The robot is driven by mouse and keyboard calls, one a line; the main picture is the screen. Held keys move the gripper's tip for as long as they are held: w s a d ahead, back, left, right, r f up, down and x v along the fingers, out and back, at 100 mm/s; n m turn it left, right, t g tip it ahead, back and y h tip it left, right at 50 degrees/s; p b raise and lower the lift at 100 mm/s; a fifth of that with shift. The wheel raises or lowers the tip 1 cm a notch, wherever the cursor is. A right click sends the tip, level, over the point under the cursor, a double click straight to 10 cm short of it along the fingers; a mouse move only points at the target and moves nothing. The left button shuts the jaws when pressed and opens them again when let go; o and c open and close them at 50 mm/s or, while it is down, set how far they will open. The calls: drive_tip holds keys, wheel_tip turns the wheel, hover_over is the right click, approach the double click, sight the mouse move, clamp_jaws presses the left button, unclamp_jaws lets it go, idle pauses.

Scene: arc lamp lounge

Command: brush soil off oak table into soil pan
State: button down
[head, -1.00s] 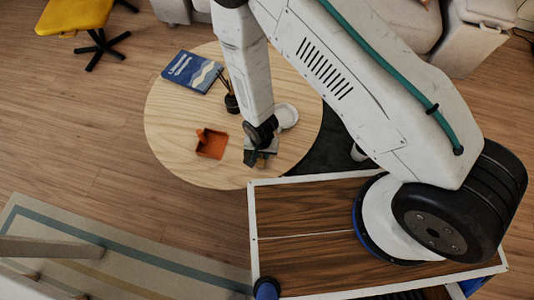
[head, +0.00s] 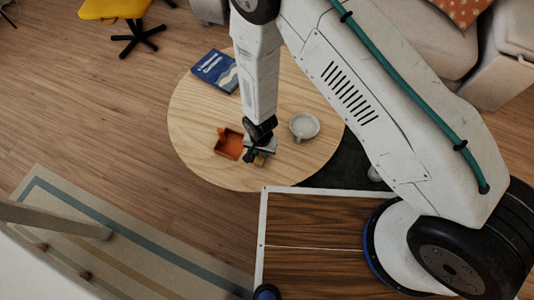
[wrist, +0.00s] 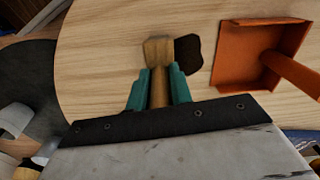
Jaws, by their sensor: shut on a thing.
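The round oak table (head: 200,115) stands below my arm; its bare top also shows in the wrist view (wrist: 110,60). My gripper (wrist: 158,92), with teal fingers, is shut on the wooden handle of a brush (wrist: 157,50). The brush head is over the table, just left of a dark patch of soil (wrist: 188,54) in the wrist view. Whether it touches the tabletop I cannot tell. The orange soil pan (head: 229,144) lies on the table left of my gripper in the head view. In the wrist view the pan (wrist: 235,55) is right of the soil, its handle pointing lower right.
A blue book (head: 216,70) lies at the table's far left. A pale round dish (head: 304,125) stands right of my gripper in the head view. A yellow chair (head: 115,8) and a sofa (head: 420,40) are beyond. A striped rug (head: 120,240) lies at front left.

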drive_tip(key=shift+w+a, duration=0.45)
drive_tip(key=shift+a, duration=0.55)
drive_tip(key=shift+w+a, duration=0.45)
drive_tip(key=shift+a, duration=0.55)
drive_tip(key=shift+w+a, duration=0.45)
drive_tip(key=shift+a, duration=0.55)
drive_tip(key=shift+w+a+r, duration=0.1)
drive_tip(key=shift+a+r, duration=0.05)
drive_tip(key=shift+r, duration=0.05)
drive_tip(key=shift+s+d+r, duration=0.1)
drive_tip(key=shift+d+r, duration=0.05)
drive_tip(key=shift+r, duration=0.75)
drive_tip(key=shift+s+d+r, duration=0.1)
drive_tip(key=shift+d+r, duration=0.1)
drive_tip(key=shift+r, duration=0.65)
drive_tip(key=shift+s+d+r, duration=0.1)
drive_tip(key=shift+d+r, duration=0.05)
drive_tip(key=shift+r, duration=0.75)
drive_tip(key=shift+w, duration=0.1)
